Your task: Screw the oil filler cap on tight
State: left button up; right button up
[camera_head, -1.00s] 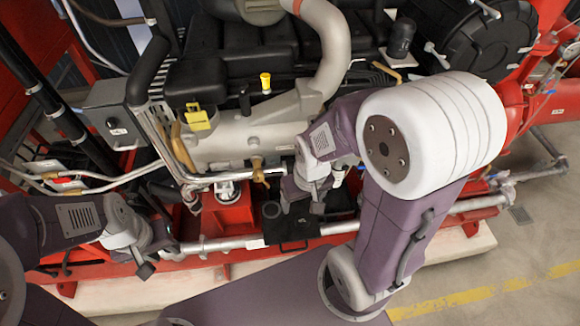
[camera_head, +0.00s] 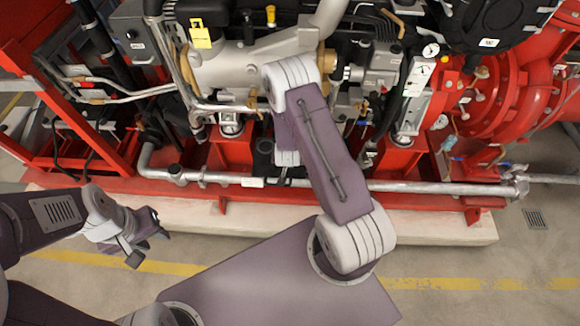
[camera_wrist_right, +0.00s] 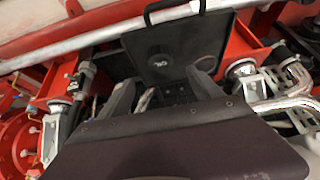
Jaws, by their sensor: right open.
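In the head view the forearm and wrist hide most of the right gripper and the cap. My left gripper (camera_head: 148,238) is open and empty, low at the left, well away from the engine.
A silver pipe (camera_head: 205,178) runs along the front of the red frame. A red block with a chrome pipe (camera_wrist_right: 245,72) stands close beside the panel. The engine (camera_head: 245,65) is behind. The floor (camera_head: 450,265) at front right is clear.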

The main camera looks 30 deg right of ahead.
jog(key=b+x, duration=0.5)
jog(key=x, duration=0.2)
jog(key=shift+w+f, duration=0.15)
jog(key=shift+f, duration=0.15)
jog(key=shift+w+d+f+b, duration=0.1)
jog(key=shift+f+b, duration=0.25)
jog(key=shift+w+d+f+b, duration=0.15)
jog(key=shift+f+b, duration=0.15)
jog(key=shift+b, duration=0.05)
jog(key=shift+w+d+f+b, duration=0.15)
jog(key=shift+w+f+b, duration=0.2)
jog(key=shift+f, duration=0.15)
pick_arm(q)
notch_tip(320, 180, down, 7)
jog(key=shift+w+f, duration=0.15)
jog(key=shift+w, duration=0.2)
pick_arm(e)
grip_shut()
